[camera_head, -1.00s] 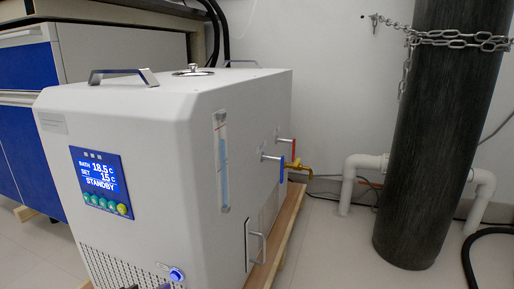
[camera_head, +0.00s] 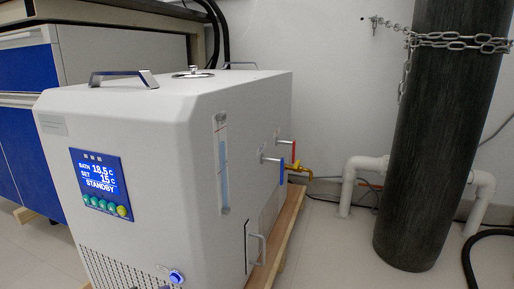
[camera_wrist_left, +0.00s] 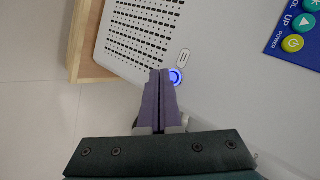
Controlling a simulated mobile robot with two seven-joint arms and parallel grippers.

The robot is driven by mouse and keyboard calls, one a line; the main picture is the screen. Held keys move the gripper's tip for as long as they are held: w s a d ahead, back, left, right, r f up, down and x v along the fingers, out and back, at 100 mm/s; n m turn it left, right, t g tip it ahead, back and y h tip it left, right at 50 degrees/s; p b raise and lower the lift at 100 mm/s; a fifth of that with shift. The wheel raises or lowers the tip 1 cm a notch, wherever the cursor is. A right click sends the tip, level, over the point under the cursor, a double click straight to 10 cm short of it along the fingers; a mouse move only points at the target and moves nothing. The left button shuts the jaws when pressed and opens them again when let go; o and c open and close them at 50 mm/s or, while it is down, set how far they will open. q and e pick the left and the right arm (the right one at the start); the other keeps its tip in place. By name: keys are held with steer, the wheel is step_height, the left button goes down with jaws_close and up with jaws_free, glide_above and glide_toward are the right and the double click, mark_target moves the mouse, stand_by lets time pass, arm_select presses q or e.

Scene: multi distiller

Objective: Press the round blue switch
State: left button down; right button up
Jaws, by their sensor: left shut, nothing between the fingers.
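The round blue switch (camera_head: 176,276) glows on the lower front of the white bath unit (camera_head: 160,120), to the right of the vent grille. In the left wrist view the lit switch (camera_wrist_left: 176,76) shows just right of my left gripper's fingertips (camera_wrist_left: 160,73). My left gripper is shut and empty, its two purple-grey fingers together. The fingers overlap the left edge of the switch in that picture; I cannot tell whether they touch it. My right gripper is in neither view.
A blue control panel (camera_head: 101,183) reads 18.5, 15 and STANDBY, with several round buttons below. Red and blue lever taps (camera_head: 282,172) stick out on the unit's right side. A dark chained cylinder (camera_head: 438,140) stands at the right. Clear floor (camera_head: 335,250) lies between.

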arm_select(q)
steer(key=shift+w, duration=0.15)
stand_by(0.5)
steer(key=shift+w+d, duration=0.15)
steer(key=shift+w, duration=0.15)
steer(key=shift+w, duration=0.2)
stand_by(0.5)
steer(key=shift+s, duration=0.1)
steer(key=shift+s+r+p, duration=0.1)
steer(key=shift+s+p, duration=0.25)
steer(key=shift+s, duration=0.15)
steer(key=s+a+p, duration=0.2)
steer(key=s, duration=0.3)
steer(key=shift+s+a, duration=0.15)
steer(key=shift+s, duration=0.15)
